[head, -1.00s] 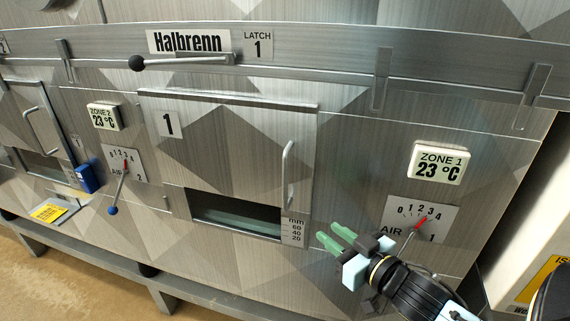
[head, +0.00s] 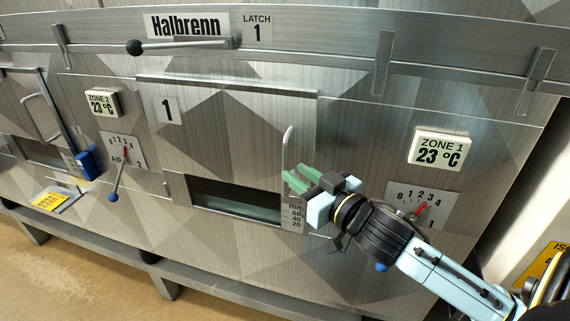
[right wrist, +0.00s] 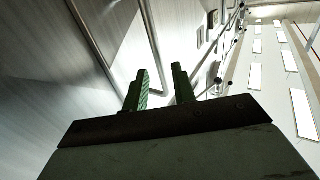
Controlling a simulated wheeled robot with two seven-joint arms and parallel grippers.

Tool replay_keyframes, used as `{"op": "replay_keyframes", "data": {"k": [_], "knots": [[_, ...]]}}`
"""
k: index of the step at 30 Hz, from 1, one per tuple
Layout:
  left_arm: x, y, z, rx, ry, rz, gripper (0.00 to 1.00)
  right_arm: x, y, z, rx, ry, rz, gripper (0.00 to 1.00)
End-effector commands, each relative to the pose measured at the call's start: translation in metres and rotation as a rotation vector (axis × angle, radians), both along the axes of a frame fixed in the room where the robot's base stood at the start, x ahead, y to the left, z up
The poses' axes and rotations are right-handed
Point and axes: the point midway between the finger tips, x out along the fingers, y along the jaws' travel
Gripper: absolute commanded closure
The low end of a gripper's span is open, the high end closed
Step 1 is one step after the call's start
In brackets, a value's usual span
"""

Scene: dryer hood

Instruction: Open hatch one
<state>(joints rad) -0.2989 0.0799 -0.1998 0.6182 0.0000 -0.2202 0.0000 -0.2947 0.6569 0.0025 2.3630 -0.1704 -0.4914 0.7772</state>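Hatch one (head: 235,125) is a brushed-metal panel marked 1, with a dark slot (head: 235,200) visible below its lower edge. Its upright bar handle (head: 287,145) is on the right side of the panel. In the right wrist view the open fingers (right wrist: 160,82) point toward the metal front, and a bar, probably the handle (right wrist: 152,35), runs near the left finger. My left gripper is out of view.
The latch 1 lever (head: 185,44) with a black knob lies nearly level above the hatch. A millimetre scale (head: 295,215) is beside the slot.

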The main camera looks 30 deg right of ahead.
Motion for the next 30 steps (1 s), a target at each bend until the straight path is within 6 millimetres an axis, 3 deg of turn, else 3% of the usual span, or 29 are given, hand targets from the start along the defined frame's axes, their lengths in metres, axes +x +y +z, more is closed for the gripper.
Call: {"op": "replay_keyframes", "data": {"k": [9, 23, 30], "knots": [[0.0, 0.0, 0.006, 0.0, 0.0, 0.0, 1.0, 0.039, 0.004, 0.001, 0.0, -0.001, -0.001, 0.73], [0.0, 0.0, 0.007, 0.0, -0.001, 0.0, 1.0, 0.049, 0.006, -0.001, 0.0, 0.001, -0.001, 0.73], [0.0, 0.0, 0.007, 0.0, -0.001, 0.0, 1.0, 0.049, 0.006, -0.001, 0.0, 0.001, -0.001, 1.0]]}}
